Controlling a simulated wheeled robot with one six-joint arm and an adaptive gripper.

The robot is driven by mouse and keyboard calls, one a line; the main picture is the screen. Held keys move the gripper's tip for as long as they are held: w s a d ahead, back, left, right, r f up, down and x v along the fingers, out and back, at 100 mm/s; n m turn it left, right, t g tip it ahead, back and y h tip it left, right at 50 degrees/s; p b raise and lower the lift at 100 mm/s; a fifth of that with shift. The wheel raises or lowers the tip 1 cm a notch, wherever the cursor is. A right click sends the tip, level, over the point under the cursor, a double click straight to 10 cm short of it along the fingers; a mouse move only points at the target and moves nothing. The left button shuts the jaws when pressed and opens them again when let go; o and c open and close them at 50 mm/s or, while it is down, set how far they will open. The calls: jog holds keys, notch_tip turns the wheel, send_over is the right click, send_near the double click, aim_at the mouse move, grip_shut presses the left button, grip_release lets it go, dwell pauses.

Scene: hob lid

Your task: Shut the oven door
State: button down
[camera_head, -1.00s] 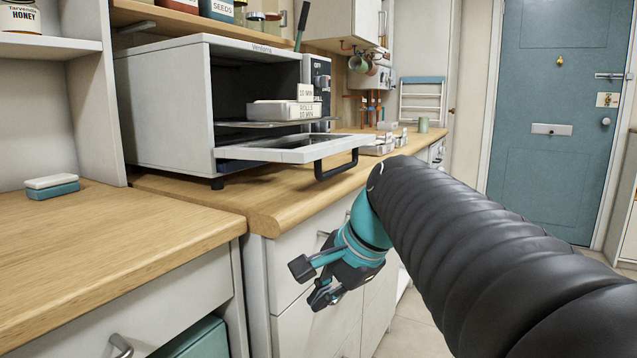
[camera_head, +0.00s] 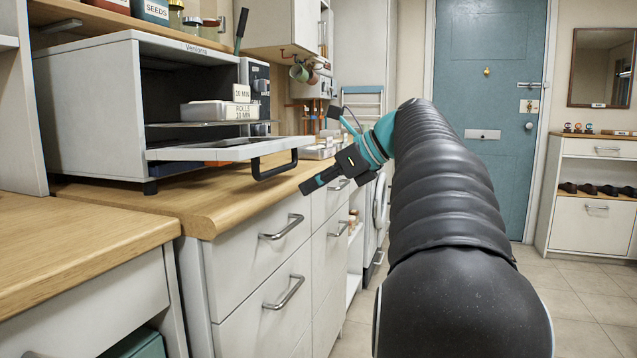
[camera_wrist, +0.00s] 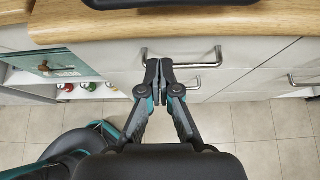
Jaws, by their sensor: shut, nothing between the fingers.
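The small white countertop oven (camera_head: 95,110) stands on the wooden counter at the left of the head view. Its door (camera_head: 225,149) is hinged down at the bottom and lies open, about level, with its black handle (camera_head: 275,167) out over the counter's front edge. A white tray with labels (camera_head: 218,111) sits on the rack inside. My gripper (camera_head: 305,188) is out in front of the counter, to the right of the door handle and a little lower, not touching it. In the wrist view the fingers (camera_wrist: 159,68) are together and empty, above the drawer fronts.
White drawers with metal handles (camera_head: 281,228) line the counter front below my gripper. The wooden counter edge (camera_wrist: 180,28) crosses the top of the wrist view. Tiled floor (camera_head: 575,290) is open at the right, before the blue door (camera_head: 490,110).

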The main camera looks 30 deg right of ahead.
aim_at(275, 191)
jog(key=w+a, duration=0.1)
jog(key=w, duration=0.1)
jog(key=w+a+b, duration=0.1)
jog(key=w+a, duration=0.1)
jog(key=shift+w+a+f, duration=0.15)
jog(key=shift+a+f, duration=0.05)
jog(key=shift+w+a+r, duration=0.1)
jog(key=shift+r, duration=0.5)
